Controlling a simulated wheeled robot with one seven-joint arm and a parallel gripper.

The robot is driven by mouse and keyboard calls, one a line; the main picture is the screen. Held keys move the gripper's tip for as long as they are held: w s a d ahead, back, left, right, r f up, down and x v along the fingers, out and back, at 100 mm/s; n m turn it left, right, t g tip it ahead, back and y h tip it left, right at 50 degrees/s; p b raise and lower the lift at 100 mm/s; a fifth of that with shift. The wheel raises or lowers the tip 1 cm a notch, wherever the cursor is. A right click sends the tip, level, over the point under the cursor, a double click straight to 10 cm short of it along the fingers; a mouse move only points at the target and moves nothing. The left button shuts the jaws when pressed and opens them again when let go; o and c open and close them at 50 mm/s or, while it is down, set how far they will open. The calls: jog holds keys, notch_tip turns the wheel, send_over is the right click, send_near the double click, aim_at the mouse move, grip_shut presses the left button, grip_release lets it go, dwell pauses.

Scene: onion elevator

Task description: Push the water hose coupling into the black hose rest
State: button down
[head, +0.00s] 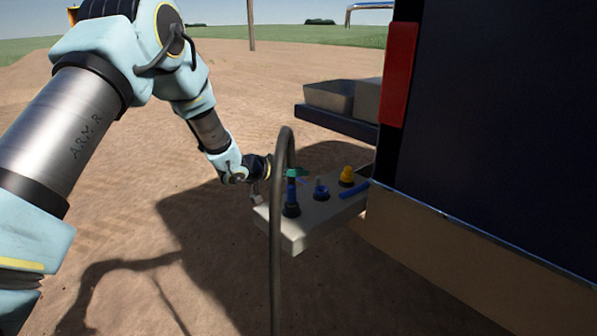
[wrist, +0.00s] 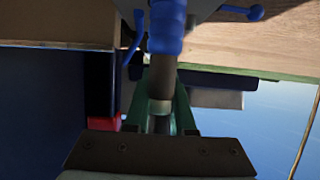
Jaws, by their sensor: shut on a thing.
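The blue water hose coupling (head: 291,192) hangs upright at the end of the looped dark hose (head: 275,240). Its lower end meets the black hose rest (head: 291,210) on the grey panel in the head view; how deep it sits I cannot tell. My gripper (head: 295,173), with green fingers, is shut on the hose end just above the blue part. In the wrist view my gripper (wrist: 161,100) closes around the hose, and the blue coupling (wrist: 167,28) extends toward the panel at the top. The rest is not clearly visible there.
The grey panel (head: 292,241) also carries a blue fitting (head: 321,191), a yellow fitting (head: 347,176) and a blue lever (head: 355,189). A dark machine wall (head: 490,120) with a red light (head: 398,70) stands to the right. Open dirt lies left.

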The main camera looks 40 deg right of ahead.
jog(key=shift+f, duration=0.3)
dwell(0.5)
jog(key=c, duration=0.7)
grip_release()
jog(key=b+v, duration=0.1)
jog(key=v, duration=1)
